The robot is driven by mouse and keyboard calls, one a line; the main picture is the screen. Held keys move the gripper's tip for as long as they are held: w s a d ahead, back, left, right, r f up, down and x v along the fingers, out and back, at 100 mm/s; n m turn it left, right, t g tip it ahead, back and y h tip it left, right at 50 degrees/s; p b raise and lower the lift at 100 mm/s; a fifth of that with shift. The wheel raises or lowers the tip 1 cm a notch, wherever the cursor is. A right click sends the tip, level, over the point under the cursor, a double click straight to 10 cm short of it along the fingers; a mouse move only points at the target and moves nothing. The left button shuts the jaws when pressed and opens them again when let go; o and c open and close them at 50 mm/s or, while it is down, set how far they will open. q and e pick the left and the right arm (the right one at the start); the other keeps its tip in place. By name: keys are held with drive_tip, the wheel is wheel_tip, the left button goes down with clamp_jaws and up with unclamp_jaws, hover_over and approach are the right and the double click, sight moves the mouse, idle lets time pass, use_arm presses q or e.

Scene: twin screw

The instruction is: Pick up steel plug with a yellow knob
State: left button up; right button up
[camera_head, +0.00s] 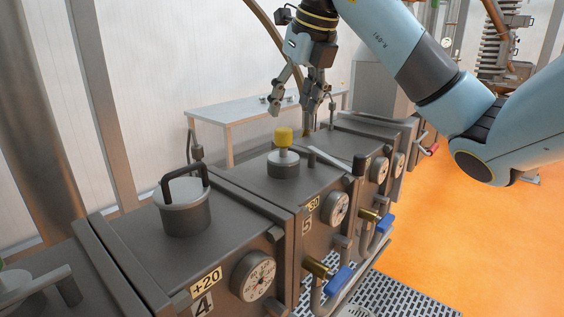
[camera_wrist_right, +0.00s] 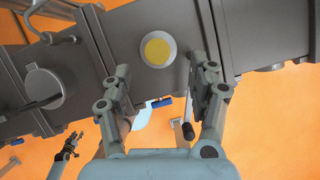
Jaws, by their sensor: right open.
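The steel plug (camera_head: 283,166) with a yellow knob (camera_head: 284,137) stands upright on top of the box labelled 5. In the right wrist view the yellow knob (camera_wrist_right: 158,48) shows from above, in the gap beyond the fingers. My right gripper (camera_head: 292,112) is open and empty, above and slightly behind the plug, apart from it. Its two spread fingers also show in the right wrist view (camera_wrist_right: 160,85). My left gripper is not in the head view. A dark gripper-like shape (camera_wrist_right: 72,142) shows small at the lower left of the right wrist view.
A lever (camera_head: 325,157) lies just right of the plug. Gauges (camera_head: 335,207) and blue-handled valves (camera_head: 338,281) line the front. A table (camera_head: 230,115) stands behind. Space above the plug is clear.

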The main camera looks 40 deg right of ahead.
sight(284, 129)
drive_tip(key=b+x, duration=0.1)
drive_tip(key=x, duration=0.1)
drive_tip(key=shift+w+f, duration=0.15)
drive_tip(key=shift+f, duration=0.2)
drive_tip(key=shift+w+f+b, duration=0.2)
drive_tip(key=shift+f+b, duration=0.3)
drive_tip(key=shift+f, duration=0.1)
drive_tip(key=p+x, duration=0.1)
drive_tip(key=x, duration=0.1)
drive_tip(key=shift+w+a+f, duration=0.1)
drive_tip(key=shift+w+f, duration=0.1)
drive_tip(key=shift+f, duration=0.3)
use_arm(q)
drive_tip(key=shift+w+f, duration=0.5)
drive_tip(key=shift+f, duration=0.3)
use_arm(e)
clamp_jaws()
